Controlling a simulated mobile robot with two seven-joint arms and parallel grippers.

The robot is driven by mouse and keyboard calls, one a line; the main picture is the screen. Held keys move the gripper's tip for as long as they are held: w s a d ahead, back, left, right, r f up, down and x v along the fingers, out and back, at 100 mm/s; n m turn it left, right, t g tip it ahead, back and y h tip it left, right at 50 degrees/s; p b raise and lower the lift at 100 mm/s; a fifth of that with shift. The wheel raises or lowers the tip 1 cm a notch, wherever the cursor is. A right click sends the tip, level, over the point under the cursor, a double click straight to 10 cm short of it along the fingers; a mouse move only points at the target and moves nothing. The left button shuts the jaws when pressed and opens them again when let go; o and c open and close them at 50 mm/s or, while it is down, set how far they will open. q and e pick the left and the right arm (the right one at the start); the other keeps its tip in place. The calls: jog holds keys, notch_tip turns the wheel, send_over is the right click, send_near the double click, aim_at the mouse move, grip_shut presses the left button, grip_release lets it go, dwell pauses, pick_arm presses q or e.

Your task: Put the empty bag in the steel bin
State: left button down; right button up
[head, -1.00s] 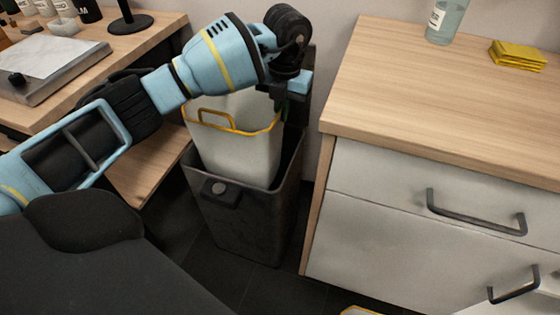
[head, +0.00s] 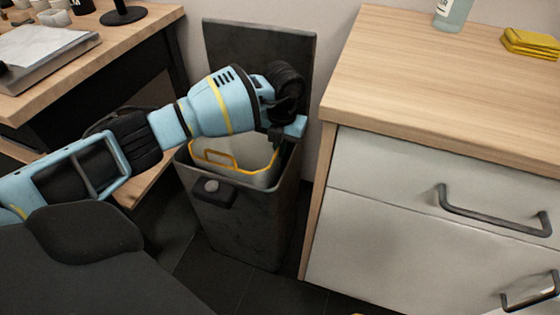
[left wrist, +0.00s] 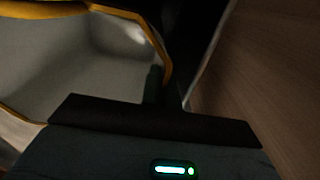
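The empty bag (head: 254,149), pale with a yellow rim and yellow handle loop, is mostly down inside the dark steel bin (head: 243,226). Its rim shows near the bin's mouth and its lower part is hidden. The bin's lid (head: 262,48) stands open behind. My left gripper (head: 277,141) is over the bin's right side, shut on the bag's rim. In the left wrist view, the bag's pale inside (left wrist: 65,65) fills the left, and a dark finger (left wrist: 153,86) lies against its edge. My right gripper is not in view.
A wooden-topped cabinet (head: 430,85) with drawers stands close on the bin's right. A wooden desk (head: 95,65) is on the left. A yellow sponge stack (head: 531,43) and a bottle (head: 453,12) are on the cabinet.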

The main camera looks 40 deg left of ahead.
aim_at(280, 161)
pick_arm(q)
notch_tip(280, 161, down, 5)
jog(key=shift+f+b, duration=0.2)
jog(key=shift+b, duration=0.6)
